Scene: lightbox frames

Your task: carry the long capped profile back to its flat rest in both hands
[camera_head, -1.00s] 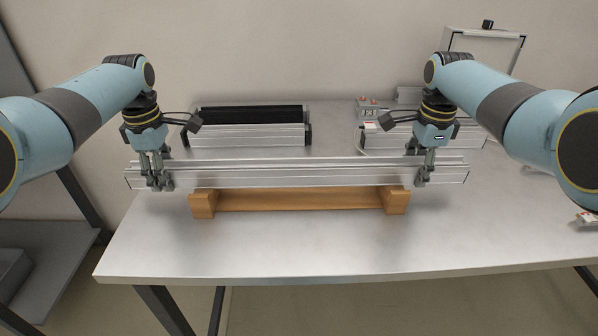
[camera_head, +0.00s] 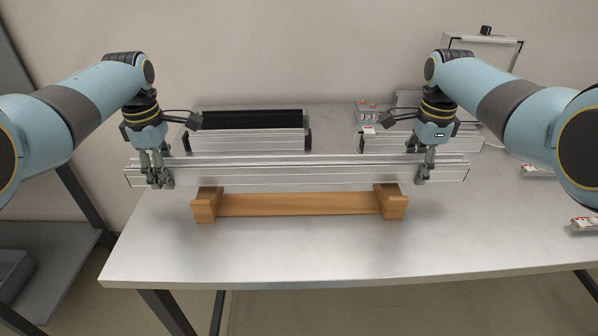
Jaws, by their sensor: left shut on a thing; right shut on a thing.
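The long capped profile (camera_head: 290,173) is a silver aluminium bar, held level across the middle of the view. My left gripper (camera_head: 158,182) is shut on it near its left end. My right gripper (camera_head: 424,178) is shut on it near its right end. The flat rest (camera_head: 298,204) is a wooden piece with a raised block at each end. It stands on the table in front of and below the profile, and the profile hides the back of its blocks. Whether the profile touches the blocks I cannot tell.
Behind the profile, a silver and black unit (camera_head: 250,135) stands at the left and another silver profile piece (camera_head: 385,145) at the right. A small grey device (camera_head: 367,112) and a light case (camera_head: 482,48) are at the back right. The front of the metal table (camera_head: 300,250) is clear.

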